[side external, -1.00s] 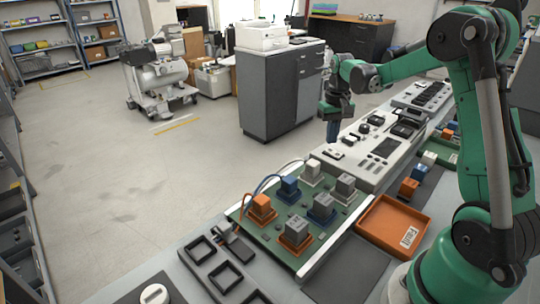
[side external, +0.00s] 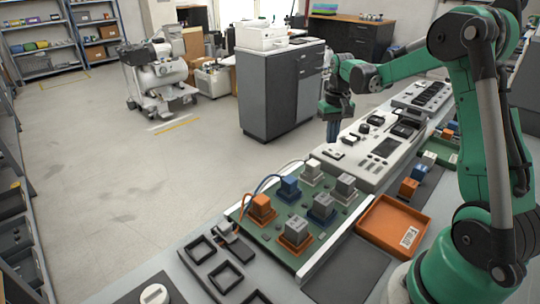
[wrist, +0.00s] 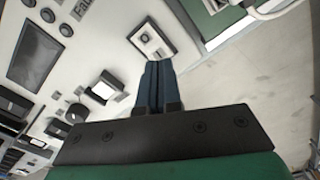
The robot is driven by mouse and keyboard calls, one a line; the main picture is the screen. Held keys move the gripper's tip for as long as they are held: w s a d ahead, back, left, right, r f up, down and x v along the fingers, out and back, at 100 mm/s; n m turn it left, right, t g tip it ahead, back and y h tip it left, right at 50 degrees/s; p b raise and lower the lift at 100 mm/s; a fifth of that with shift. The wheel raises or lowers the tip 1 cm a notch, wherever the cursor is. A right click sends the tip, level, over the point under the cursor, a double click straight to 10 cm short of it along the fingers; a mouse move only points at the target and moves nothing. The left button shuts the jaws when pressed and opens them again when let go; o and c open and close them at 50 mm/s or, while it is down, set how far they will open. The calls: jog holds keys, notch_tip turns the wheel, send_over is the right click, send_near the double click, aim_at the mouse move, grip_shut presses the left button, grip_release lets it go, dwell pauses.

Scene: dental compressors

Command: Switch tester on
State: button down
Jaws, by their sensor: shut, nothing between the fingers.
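The tester (side external: 362,158) is a long white panel with a dark screen, buttons and knobs on the bench. It also shows in the wrist view, with its screen (wrist: 38,55) at the upper left. A small white switch plate with dark parts (wrist: 151,38) sits at the panel's edge in the wrist view; it also shows in the side view (side external: 333,152). Its on or off position is too small to tell. My gripper (side external: 333,140) is shut and empty, pointing down beside this switch plate. In the wrist view its blue fingertips (wrist: 159,64) appear right at the plate's lower edge; contact cannot be told.
A green board (side external: 268,234) with orange, blue and grey blocks lies nearer the camera. An orange tray (side external: 372,245) is beside it. Another white button (wrist: 104,88) and dark controls stand near the fingers. Open floor lies left of the bench.

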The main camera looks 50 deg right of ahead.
aim_at(328, 150)
jog(key=shift+f, duration=1.15)
dwell(0.9)
jog(key=shift+r, duration=3.5)
jog(key=shift+a+r, duration=0.15)
jog(key=shift+a, duration=0.15)
jog(key=s+a+n+t, duration=0.3)
jog(key=a, duration=0.7)
jog(key=s+a+r+n+t, duration=0.1)
jog(key=s+a+n+t, duration=0.2)
jog(key=a, duration=0.7)
jog(key=shift+s+r+t, duration=0.15)
jog(key=shift+s+t, duration=0.3)
jog(key=shift+t, duration=0.05)
